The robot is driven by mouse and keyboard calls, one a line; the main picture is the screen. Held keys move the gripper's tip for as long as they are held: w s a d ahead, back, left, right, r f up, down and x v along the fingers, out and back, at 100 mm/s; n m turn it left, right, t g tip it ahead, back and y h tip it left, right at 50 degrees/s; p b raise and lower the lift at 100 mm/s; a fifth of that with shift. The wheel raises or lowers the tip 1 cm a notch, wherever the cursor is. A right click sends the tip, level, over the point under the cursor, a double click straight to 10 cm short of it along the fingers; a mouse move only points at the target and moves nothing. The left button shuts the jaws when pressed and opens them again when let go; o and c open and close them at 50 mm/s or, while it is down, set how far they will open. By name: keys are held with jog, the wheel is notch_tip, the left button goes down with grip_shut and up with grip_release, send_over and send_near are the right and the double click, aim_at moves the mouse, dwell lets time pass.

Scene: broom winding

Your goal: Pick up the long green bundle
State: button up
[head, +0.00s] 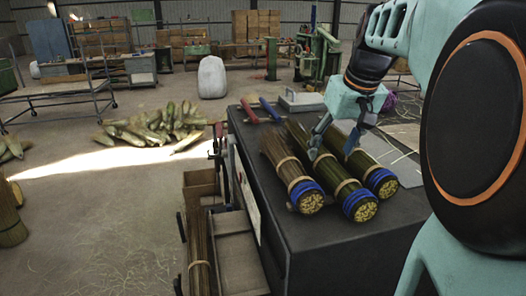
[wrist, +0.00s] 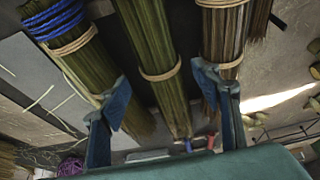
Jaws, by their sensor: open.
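The long green bundle (head: 341,183) lies in the middle of three tied bundles on the dark workbench, with a tan tie and blue bands at its near end. In the wrist view the green bundle (wrist: 150,45) runs between the two blue fingers. My gripper (head: 333,146) is open above it, one finger on each side; the wrist view also shows my gripper (wrist: 163,92). Whether the fingers touch any bundle I cannot tell. A browner bundle (head: 292,174) lies to the left and a shorter green bundle (head: 365,168) to the right, both close by.
The dark workbench (head: 310,245) has free room in front of the bundles. Red-handled and blue-handled tools (head: 270,109) lie behind them. Open drawers (head: 235,250) stick out at the bench's left. A heap of husks (head: 155,125) and a white sack (head: 212,77) stand on the floor.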

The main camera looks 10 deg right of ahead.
jog(key=x, duration=0.5)
jog(key=shift+f+p, duration=0.3)
jog(key=shift+f, duration=0.1)
jog(key=shift+s, duration=0.1)
jog(key=shift+c, duration=0.3)
jog(key=c, duration=1.2)
